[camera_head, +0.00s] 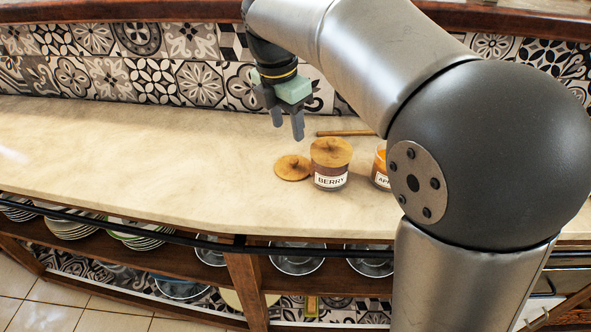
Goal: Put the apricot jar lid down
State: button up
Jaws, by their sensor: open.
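A round wooden lid (292,167) with a small knob lies flat on the counter, just left of the berry jar. The berry jar (330,182) has a label reading "BERRY" and wears its own wooden lid (331,151). Right of it stands a jar with orange contents (380,167), its label starting "AP"; my arm hides much of it and I see no lid on its visible part. My gripper (288,133) is open and empty, pointing down above the counter, behind and above the loose lid, apart from it.
A thin wooden stick-like item (346,133) lies behind the jars. The pale counter (130,155) is clear to the left. A patterned tile wall (150,75) rises behind. Shelves below hold plates (135,233) and metal bowls (297,258).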

aim_at(293, 159)
jog(key=f, duration=0.3)
jog(key=f+b, duration=0.1)
jog(key=f, duration=0.2)
jog(key=w+d+f+b, duration=0.1)
jog(key=f, duration=0.2)
jog(key=shift+w+f, duration=0.1)
jog(key=shift+f, duration=0.15)
grip_shut()
